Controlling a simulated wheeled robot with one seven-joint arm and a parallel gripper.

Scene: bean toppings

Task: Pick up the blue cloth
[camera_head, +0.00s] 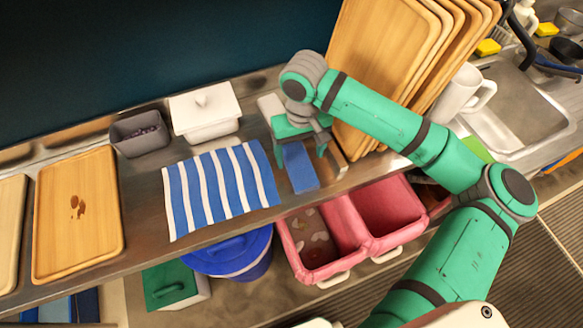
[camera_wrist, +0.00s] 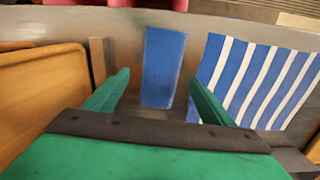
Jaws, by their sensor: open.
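A plain blue cloth (camera_head: 300,170) lies on the metal counter near its front edge, just right of the striped cloth. It also shows in the wrist view (camera_wrist: 163,62), between my two green fingers and reaching beyond their tips. My gripper (camera_head: 301,145) is open and points down at the plain blue cloth, one finger on each side. In the wrist view my gripper (camera_wrist: 160,78) holds nothing. I cannot tell how high the fingertips are above the cloth. The back end of the cloth is partly hidden by my gripper in the head view.
A blue-and-white striped cloth (camera_head: 220,188) lies beside it. A white lidded dish (camera_head: 205,112) and a grey container (camera_head: 140,134) stand behind. Wooden trays (camera_head: 380,45) lean at the right; another tray (camera_head: 78,245) lies left. Pink bins (camera_head: 392,205) sit below the front edge.

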